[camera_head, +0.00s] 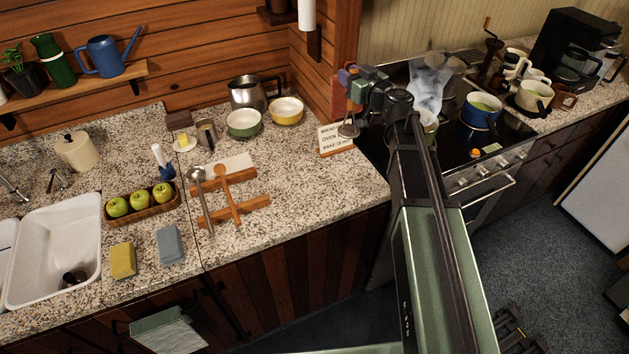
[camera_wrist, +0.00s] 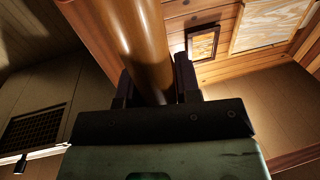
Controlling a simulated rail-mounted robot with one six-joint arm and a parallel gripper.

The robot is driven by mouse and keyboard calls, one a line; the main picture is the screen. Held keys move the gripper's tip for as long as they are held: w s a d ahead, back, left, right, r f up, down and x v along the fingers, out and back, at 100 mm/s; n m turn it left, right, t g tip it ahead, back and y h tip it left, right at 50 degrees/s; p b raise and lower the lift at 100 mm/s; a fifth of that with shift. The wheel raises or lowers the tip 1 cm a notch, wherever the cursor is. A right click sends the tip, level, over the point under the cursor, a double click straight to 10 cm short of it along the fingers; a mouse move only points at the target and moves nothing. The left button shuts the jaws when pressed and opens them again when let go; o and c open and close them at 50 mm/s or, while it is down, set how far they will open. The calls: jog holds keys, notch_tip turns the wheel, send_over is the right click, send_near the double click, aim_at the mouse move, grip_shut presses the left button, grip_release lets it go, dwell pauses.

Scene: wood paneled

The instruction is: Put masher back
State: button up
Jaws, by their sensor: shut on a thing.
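My gripper (camera_head: 347,80) is at the top centre in the head view, between the counter and the stove. In the wrist view its fingers (camera_wrist: 155,88) are shut on a smooth brown cylindrical handle (camera_wrist: 140,35), which I take to be the masher's. In the head view most of the held masher is hidden by my wrist; a small grey metal piece (camera_head: 348,130) shows below it, perhaps its head. A wooden utensil rest (camera_head: 251,207) lies on the counter to the left. A metal ladle (camera_head: 202,200) and a wooden spoon (camera_head: 228,193) lie across it.
A small sign card (camera_head: 334,143) stands just below my gripper. Behind the rest are a green bowl (camera_head: 243,124), a yellow bowl (camera_head: 287,111) and a steel pot (camera_head: 247,93). A steaming pot and a blue pot (camera_head: 479,112) are on the stove. The counter right of the rest is clear.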

notch_tip(320, 180, down, 21)
jog(key=b, duration=2)
jog(key=shift+s+a+r, duration=0.2)
jog(key=shift+s+a, duration=0.05)
jog(key=shift+a, duration=0.1)
jog(key=o, duration=1)
jog(key=shift+r, duration=0.1)
jog(key=v, duration=1.2)
jog(key=shift+d+r, duration=0.1)
jog(key=shift+r, duration=0.05)
